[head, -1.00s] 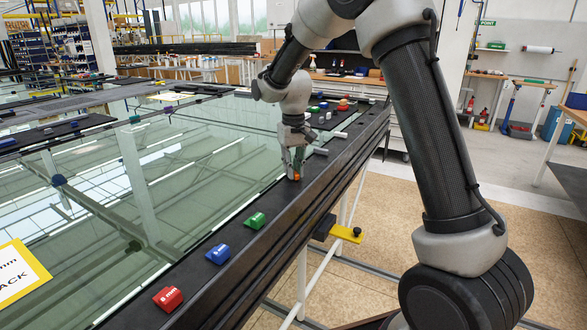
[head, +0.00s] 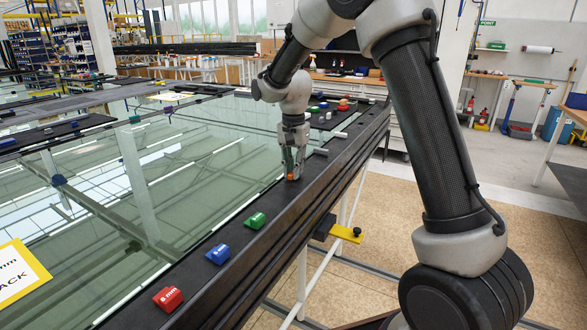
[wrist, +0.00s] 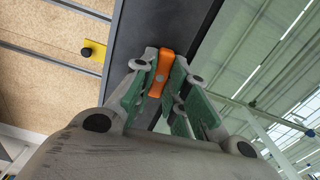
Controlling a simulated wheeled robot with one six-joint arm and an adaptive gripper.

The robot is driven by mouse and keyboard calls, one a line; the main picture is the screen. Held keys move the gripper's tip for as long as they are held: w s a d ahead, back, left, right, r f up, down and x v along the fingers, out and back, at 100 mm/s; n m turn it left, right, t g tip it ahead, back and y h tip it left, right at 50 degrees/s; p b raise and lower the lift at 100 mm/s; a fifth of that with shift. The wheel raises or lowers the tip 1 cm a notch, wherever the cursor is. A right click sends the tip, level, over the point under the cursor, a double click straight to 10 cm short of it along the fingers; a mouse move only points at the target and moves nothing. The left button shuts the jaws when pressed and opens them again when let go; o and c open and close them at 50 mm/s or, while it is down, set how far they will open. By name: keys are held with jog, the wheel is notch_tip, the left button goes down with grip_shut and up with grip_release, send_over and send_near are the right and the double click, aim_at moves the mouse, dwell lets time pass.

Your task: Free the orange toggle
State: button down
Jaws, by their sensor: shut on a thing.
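The orange toggle (wrist: 161,74) sits on the black frame bar beside the glass, seen between my fingertips in the wrist view. In the head view only a small orange part of the toggle (head: 291,177) shows below my fingers. My gripper (head: 292,168) points down at the bar and is shut on the toggle. In the wrist view my gripper (wrist: 160,78) has its green-padded fingers on both sides of the toggle. Whether the toggle's base has turned or shifted on the bar cannot be told.
Green (head: 256,220), blue (head: 218,253) and red (head: 168,298) blocks sit along the same bar (head: 262,262), nearer me. A yellow clamp with a black knob (head: 346,233) sticks out from the frame's side. The glass (head: 150,190) spreads left of the bar.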

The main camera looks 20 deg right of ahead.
jog(key=shift+m, duration=0.6)
jog(key=c, duration=1.4)
grip_release()
notch_tip(320, 180, up, 12)
